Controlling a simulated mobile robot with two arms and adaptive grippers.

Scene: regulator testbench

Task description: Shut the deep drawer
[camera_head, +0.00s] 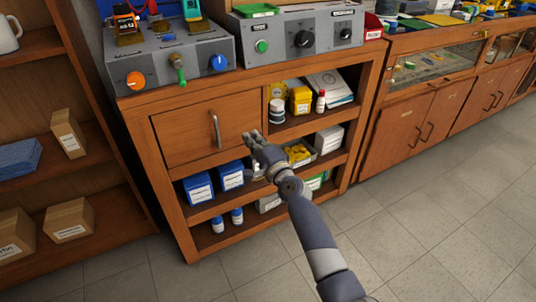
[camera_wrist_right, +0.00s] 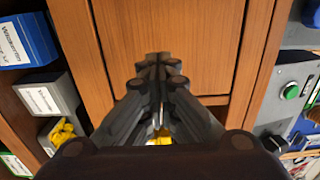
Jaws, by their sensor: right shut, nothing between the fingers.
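The deep drawer (camera_head: 185,135) is the wide wooden front with a vertical metal handle (camera_head: 215,130), at the upper left of the wooden cabinet in the head view. Its front looks about level with the cabinet frame; a small gap cannot be ruled out. My right gripper (camera_head: 252,137) is shut and empty, at the right edge of the drawer front and right of the handle. In the right wrist view its fingertips (camera_wrist_right: 158,60) point at the wooden drawer front (camera_wrist_right: 168,40). Contact cannot be told. My left gripper is out of view.
Grey regulator units (camera_head: 170,62) stand on the cabinet top. Open shelves right of and below the drawer hold a yellow box (camera_head: 300,100), blue boxes (camera_head: 198,188) and bottles. A shelf with cardboard boxes (camera_head: 68,133) is at left. The tiled floor (camera_head: 420,230) at right is clear.

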